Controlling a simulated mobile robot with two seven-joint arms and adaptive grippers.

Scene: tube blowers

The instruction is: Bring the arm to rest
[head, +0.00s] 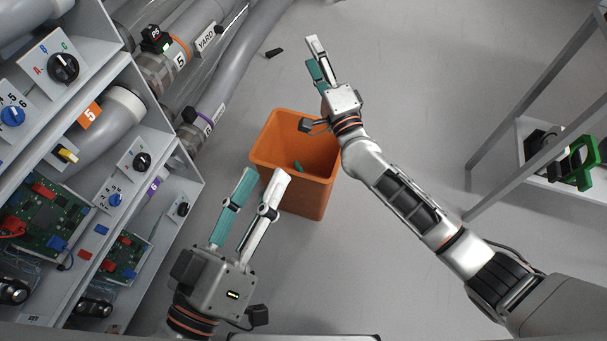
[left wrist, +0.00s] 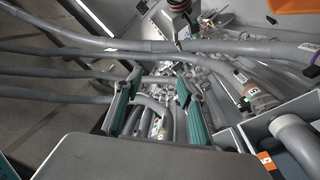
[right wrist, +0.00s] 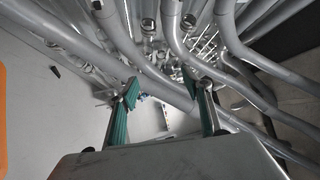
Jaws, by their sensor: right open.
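My left gripper (head: 264,174) is at the lower middle of the head view, beside the front of the panels and near the orange bin's left side. Its teal-padded fingers stand apart with nothing between them, also in the left wrist view (left wrist: 157,82). My right gripper (head: 314,52) is at the upper middle, beyond the bin, with its arm stretched in from the lower right. In the right wrist view its fingers (right wrist: 160,85) are apart and empty, with grey pipes behind them.
An orange bin (head: 272,142) stands on the floor between the grippers, a small teal item inside. Stepped panels (head: 110,140) with knobs and circuit boards fill the left, with large grey pipes (head: 235,65) behind. A small black object (head: 274,53) lies on the floor. A rack (head: 535,180) stands right.

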